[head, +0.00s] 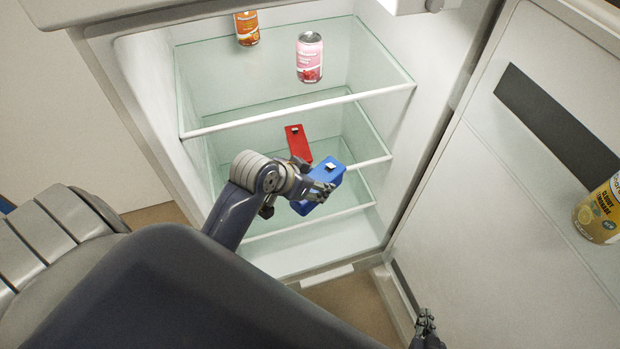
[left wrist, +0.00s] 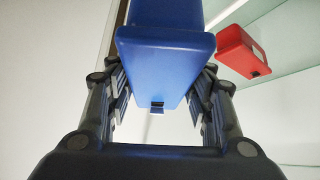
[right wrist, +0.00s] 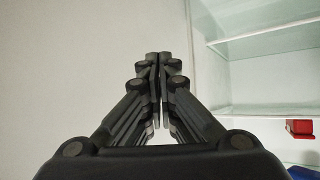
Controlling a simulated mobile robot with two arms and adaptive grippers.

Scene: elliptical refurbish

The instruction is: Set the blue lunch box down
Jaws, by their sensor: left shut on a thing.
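The left wrist view shows the blue box (left wrist: 160,70) between the fingers of that gripper (left wrist: 160,108). I cannot tell whether the box touches a shelf. A corner of it also shows in the right wrist view (right wrist: 303,173). My right gripper (head: 425,325) is low in front of the fridge, near the open door. In the right wrist view its fingers (right wrist: 158,70) are together and empty.
A red lunch box (head: 299,145) sits on a shelf behind the blue one. A pink can (head: 310,58) and an orange can (head: 246,28) stand on the upper shelf (head: 300,107). The open fridge door (head: 500,220), holding a yellow can (head: 598,212), is at the right.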

